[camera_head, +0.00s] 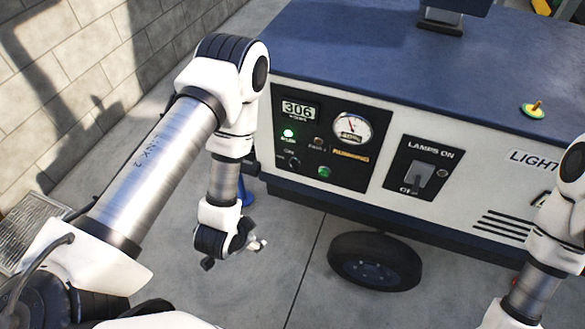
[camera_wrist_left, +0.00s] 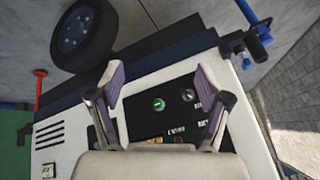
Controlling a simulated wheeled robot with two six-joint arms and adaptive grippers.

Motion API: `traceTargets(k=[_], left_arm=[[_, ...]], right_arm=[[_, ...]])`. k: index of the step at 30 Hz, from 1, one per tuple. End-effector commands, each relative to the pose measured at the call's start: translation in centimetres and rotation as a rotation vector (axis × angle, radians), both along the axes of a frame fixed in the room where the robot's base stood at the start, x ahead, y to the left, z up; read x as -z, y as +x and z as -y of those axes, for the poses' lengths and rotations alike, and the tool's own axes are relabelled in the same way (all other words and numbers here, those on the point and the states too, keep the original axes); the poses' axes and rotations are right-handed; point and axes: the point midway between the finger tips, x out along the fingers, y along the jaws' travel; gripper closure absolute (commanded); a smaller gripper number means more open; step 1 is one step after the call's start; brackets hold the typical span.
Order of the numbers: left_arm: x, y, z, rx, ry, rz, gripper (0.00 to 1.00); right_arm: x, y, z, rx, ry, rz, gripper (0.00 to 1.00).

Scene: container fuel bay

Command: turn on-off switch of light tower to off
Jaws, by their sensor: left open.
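The light tower (camera_head: 470,225) is a white cabinet with a dark blue top. Its front carries a black plate marked LAMPS ON and OFF with a grey rocker switch (camera_head: 418,176); which way it is set is hard to tell. Left of it, a black panel (camera_head: 345,178) holds a 306 display, a gauge, a lit green lamp (camera_head: 288,133), a green button (camera_head: 324,172) and a black knob (camera_head: 294,162). My left gripper (camera_head: 237,255) is open and empty, low in front of the cabinet's left end. In the left wrist view its fingers (camera_wrist_left: 159,75) frame the panel's green button (camera_wrist_left: 158,104) without touching it.
A black wheel (camera_head: 375,262) sits under the cabinet. A block wall (camera_head: 80,80) stands at the left, with a floor grate (camera_head: 30,232) near it. Concrete floor in front is clear.

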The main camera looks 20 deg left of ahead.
Motion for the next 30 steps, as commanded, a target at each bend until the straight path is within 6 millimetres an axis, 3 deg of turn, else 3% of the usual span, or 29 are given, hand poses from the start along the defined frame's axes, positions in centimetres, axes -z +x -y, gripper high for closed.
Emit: traceTargets(k=[1, 3, 6, 8, 12, 16, 19, 23, 30], left_arm=[[1.2, 2.7, -0.1, 0.065, 0.051, 0.115, 0.23], [1.3, 6.8, -0.2, 0.16, 0.149, 0.299, 0.23], [1.1, 11.4, -0.2, 0.249, 0.288, 0.529, 0.23], [1.2, 13.5, -0.1, 0.282, 0.366, 0.649, 0.23], [2.4, 17.3, 0.2, 0.304, 0.507, 0.892, 0.23], [5.1, 19.1, 0.7, 0.294, 0.527, 0.983, 0.23], [6.0, 19.4, 0.9, 0.295, 0.527, 0.996, 0.23], [5.9, 19.8, 0.9, 0.293, 0.528, 1.0, 0.23], [5.7, 23.7, 0.7, 0.293, 0.528, 1.003, 0.23]], right_arm=[[2.4, 0.0, 0.0, 0.0, 0.0, -0.001, 1.0], [4.9, -0.1, 0.0, 0.0, 0.0, -0.001, 1.0], [8.6, -0.1, 0.0, 0.0, 0.0, -0.002, 1.0], [11.1, -0.1, 0.0, 0.0, 0.0, -0.002, 1.0], [17.8, -0.1, 0.0, 0.0, 0.0, -0.002, 1.0], [23.0, -0.1, 0.0, 0.0, 0.0, -0.002, 1.0], [24.7, -0.1, 0.0, 0.0, 0.0, -0.002, 1.0], [24.8, 0.0, 0.0, 0.0, 0.0, -0.001, 1.0], [25.3, 0.0, 0.0, 0.0, 0.0, -0.001, 1.0]])
